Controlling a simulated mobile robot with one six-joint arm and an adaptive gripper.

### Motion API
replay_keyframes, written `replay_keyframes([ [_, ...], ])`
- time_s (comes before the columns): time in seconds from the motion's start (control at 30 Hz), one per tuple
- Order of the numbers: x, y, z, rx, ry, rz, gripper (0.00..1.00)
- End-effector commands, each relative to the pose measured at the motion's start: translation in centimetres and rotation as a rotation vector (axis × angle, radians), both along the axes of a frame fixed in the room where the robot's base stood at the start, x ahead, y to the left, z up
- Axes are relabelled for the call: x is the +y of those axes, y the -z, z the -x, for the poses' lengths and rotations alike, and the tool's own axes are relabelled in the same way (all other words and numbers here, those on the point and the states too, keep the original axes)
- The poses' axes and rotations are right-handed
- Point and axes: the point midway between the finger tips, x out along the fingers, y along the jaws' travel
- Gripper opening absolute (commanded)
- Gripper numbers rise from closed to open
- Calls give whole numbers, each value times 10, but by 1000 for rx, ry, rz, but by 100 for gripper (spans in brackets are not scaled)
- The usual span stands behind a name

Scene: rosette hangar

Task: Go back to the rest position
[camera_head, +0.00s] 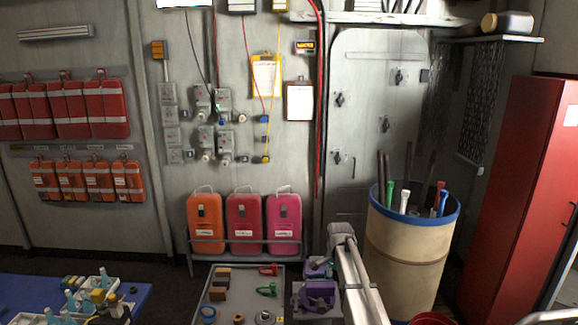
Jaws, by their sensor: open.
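The grey links of my own arm (358,272) rise from the bottom edge, right of centre. Grey and purple parts beside them (317,294) look like joints of my arm, though I cannot tell for certain. I cannot make out any gripper fingers, and nothing is seen held.
A grey tray table (232,292) with small blocks and red and green tools stands left of my arm. A tan barrel (405,250) with a blue rim stands close on the right. Three canisters (243,223) stand behind. A blue table (25,288) is bottom left, a red cabinet (520,190) right.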

Motion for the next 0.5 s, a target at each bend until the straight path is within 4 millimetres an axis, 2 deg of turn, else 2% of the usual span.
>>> replay_keyframes([
  [0.27,-2,14,35,0,-113,0,79],
  [0.5,-4,32,82,-1,-276,1,79],
])
